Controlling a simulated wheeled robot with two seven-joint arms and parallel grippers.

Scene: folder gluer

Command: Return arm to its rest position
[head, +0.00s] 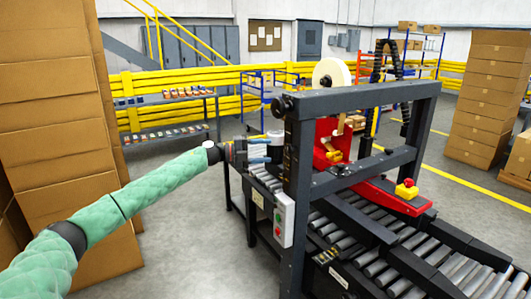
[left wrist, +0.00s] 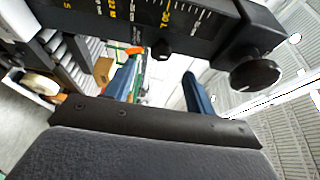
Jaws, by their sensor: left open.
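My left arm (head: 125,205), in a green padded sleeve, reaches in from the left of the head view. Its gripper (head: 262,151) is beside the near left post of the folder gluer (head: 300,170), over the machine's left roller end. The two blue fingers are apart with nothing seen between them. In the left wrist view the open fingers (left wrist: 160,88) point toward a dark bar with a printed scale (left wrist: 130,20) and a round black knob (left wrist: 253,72). Whether the fingertips touch the machine cannot be told. My right gripper is not in view.
Stacked cardboard boxes (head: 50,90) stand close on the left, behind my arm. The machine's roller bed (head: 400,265) fills the lower right. A button box (head: 284,218) hangs on the near post. Open grey floor (head: 190,250) lies between my arm and the machine.

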